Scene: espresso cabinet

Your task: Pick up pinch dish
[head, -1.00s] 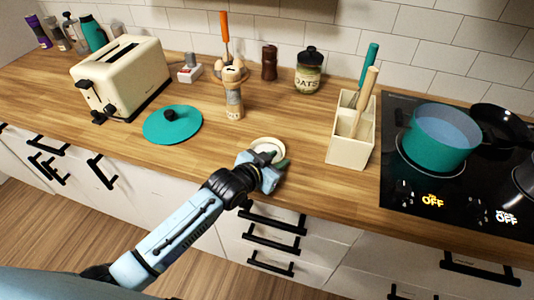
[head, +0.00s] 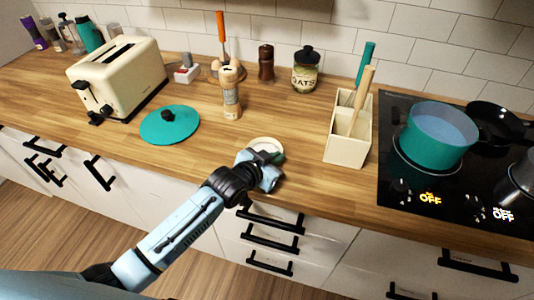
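The pinch dish (head: 265,142) is a small, round, cream-white dish on the wooden counter, near its front edge in the middle of the head view. My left gripper (head: 272,158) is at the near side of the dish and covers its front part. The far rim of the dish shows past the gripper. The fingertips are mostly hidden by the gripper body, so I cannot tell whether they touch the dish or how far apart they are. My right gripper is not in view.
A teal lid (head: 170,124) lies to the left, with a cream toaster (head: 118,78) behind it. A wooden mill (head: 231,98) stands behind the dish. A cream utensil holder (head: 347,145) stands right, before the cooktop (head: 395,205) with a teal pot (head: 437,140). Counter around the dish is clear.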

